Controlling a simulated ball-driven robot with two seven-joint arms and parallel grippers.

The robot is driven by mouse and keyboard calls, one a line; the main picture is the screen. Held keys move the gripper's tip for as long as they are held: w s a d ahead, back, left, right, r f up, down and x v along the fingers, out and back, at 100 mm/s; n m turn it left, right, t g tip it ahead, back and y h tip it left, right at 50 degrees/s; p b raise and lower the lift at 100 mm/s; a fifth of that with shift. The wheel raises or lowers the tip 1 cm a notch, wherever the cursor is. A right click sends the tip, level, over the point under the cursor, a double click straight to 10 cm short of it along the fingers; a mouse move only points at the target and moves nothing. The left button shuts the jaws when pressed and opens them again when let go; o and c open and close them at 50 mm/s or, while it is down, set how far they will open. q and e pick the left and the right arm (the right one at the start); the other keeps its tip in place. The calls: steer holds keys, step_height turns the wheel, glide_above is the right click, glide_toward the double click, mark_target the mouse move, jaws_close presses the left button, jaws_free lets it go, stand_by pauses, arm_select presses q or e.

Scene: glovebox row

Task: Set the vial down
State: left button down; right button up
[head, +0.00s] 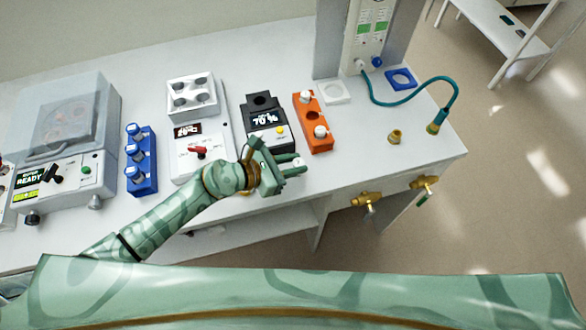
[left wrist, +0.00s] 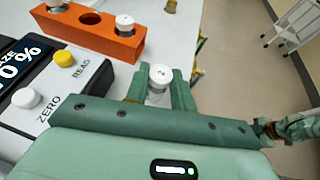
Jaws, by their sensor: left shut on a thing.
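My left gripper (head: 290,169) is shut on a vial with a white cap marked 2 (left wrist: 160,73). The vial is upright between the fingers, and its clear body shows below the cap in the left wrist view. In the head view the gripper is over the table's front part, in front of the orange rack (head: 309,115). The rack holds two white-capped vials, with an empty hole between them; it also shows in the left wrist view (left wrist: 100,39). Whether the held vial touches the table cannot be told.
The black and white haze meter (head: 268,143) stands left of the rack, reading 70%. A heater block (head: 193,158), a blue rack (head: 141,178) and a lidded machine (head: 65,130) stand further left. Brass fittings (head: 395,137) and a teal hose (head: 420,88) lie right. Table (head: 350,165) right of the gripper is clear.

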arm_select(q)
steer(key=shift+f, duration=0.65)
steer(key=shift+f, duration=0.1)
steer(key=c, duration=1.2)
jaws_free()
steer(key=shift+r, duration=0.25)
steer(key=v, duration=1.2)
steer(key=shift+f, duration=0.15)
